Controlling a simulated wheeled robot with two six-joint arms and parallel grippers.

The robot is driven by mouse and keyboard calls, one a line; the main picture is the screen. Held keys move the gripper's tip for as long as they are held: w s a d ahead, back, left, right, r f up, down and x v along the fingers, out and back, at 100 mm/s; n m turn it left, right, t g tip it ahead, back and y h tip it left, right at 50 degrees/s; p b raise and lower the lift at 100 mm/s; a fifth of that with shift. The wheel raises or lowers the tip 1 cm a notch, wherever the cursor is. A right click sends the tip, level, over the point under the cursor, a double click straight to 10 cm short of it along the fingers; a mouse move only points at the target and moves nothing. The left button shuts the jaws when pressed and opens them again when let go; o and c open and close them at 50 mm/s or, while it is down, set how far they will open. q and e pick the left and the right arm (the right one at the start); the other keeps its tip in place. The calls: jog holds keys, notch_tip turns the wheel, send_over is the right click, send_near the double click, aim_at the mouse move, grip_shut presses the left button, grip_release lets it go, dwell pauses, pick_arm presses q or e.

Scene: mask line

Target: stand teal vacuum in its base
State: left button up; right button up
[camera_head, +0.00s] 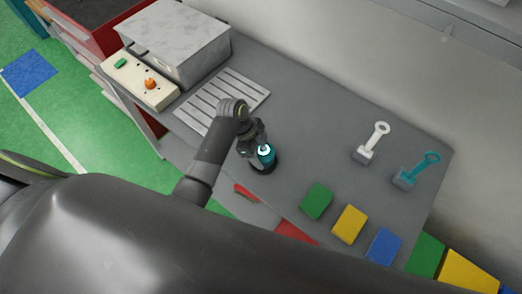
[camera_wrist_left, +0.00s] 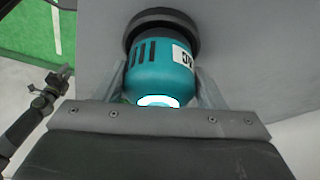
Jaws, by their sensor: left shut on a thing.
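The teal vacuum (camera_head: 267,153) stands upright, or nearly so, at the black round base (camera_head: 265,166) near the table's front edge. My left gripper (camera_head: 258,146) is shut on it. In the left wrist view the teal body (camera_wrist_left: 160,68) with dark slots and a white label lies between the two fingers. Its far end meets the black base ring (camera_wrist_left: 160,22). I cannot tell whether it is fully seated. A dark jointed part at the left of the wrist view looks like my right gripper (camera_wrist_left: 48,92); its jaws are too small to read.
A slatted grey rack (camera_head: 222,100), a marble-patterned box (camera_head: 175,45) and a cream panel with an orange knob (camera_head: 140,80) are at the left. Green (camera_head: 316,201), yellow (camera_head: 350,224) and blue (camera_head: 383,246) blocks line the front edge. White (camera_head: 371,143) and teal (camera_head: 416,171) handled tools lie right.

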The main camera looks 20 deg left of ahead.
pick_arm(q)
jog(key=shift+f+b, duration=0.3)
jog(key=shift+f, duration=0.25)
jog(key=o, duration=0.6)
jog(key=shift+p+v, duration=0.4)
jog(key=shift+v, duration=5.15)
jog(key=shift+s, duration=0.1)
